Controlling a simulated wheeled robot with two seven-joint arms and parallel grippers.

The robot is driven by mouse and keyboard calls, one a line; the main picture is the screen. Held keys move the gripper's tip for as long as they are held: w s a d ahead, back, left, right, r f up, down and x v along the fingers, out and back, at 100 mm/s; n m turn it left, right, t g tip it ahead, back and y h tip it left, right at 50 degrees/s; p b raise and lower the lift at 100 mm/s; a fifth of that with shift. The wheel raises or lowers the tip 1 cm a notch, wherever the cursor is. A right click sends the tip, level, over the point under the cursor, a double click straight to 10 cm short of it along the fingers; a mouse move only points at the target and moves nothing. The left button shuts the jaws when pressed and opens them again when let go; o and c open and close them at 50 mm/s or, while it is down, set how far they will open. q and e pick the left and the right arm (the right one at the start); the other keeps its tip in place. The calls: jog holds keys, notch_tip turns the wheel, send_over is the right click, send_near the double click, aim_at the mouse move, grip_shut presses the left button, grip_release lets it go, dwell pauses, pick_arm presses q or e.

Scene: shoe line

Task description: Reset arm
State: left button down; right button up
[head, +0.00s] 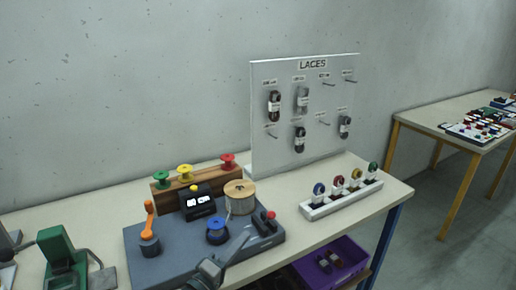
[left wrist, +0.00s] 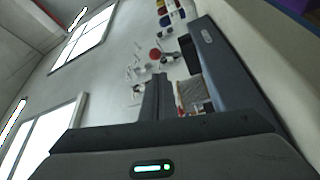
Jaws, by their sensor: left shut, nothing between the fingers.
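My left gripper (head: 245,238) comes in at the bottom middle of the head view, over the front of the grey workstation base (head: 190,264). It is shut and holds nothing. In the left wrist view, its dark fingers (left wrist: 185,85) reach up from the grey gripper body, against a tilted view of the wall and the coloured things. The exact gap at the fingertips is hard to judge there. My right gripper is not in view.
The base carries an orange-handled crank (head: 149,222), a wooden spool (head: 240,190) and a blue spool (head: 217,230). A laces board (head: 300,80) stands behind. A white rack (head: 340,203) is right. A purple crate (head: 345,252) sits below. A green machine (head: 57,245) is left.

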pick_arm(q)
jog(key=s+a+f+m+g+y, duration=0.35)
jog(key=s+f+m+g, duration=0.3)
jog(key=s+f, duration=0.9)
jog(key=s+a+f+m+g+y, duration=0.15)
jog(key=s+a, duration=0.25)
jog(key=s, duration=0.4)
jog(key=s+a+f+m+g+y, duration=0.1)
jog(key=s+a+g+y, duration=0.25)
jog(key=s, duration=0.45)
jog(key=s+a+f+m+g+y, duration=0.1)
jog(key=s+a+f+y, duration=0.1)
jog(key=s+a, duration=0.45)
notch_tip(320, 180, down, 27)
jog(key=s+d+g, duration=0.2)
jog(key=s+a+f, duration=0.3)
jog(key=s+f, duration=1.5)
jog(key=s, duration=0.1)
jog(key=shift+a+f+m+g, duration=0.15)
jog(key=shift+f+m+g, duration=0.15)
jog(key=shift+m+g, duration=0.15)
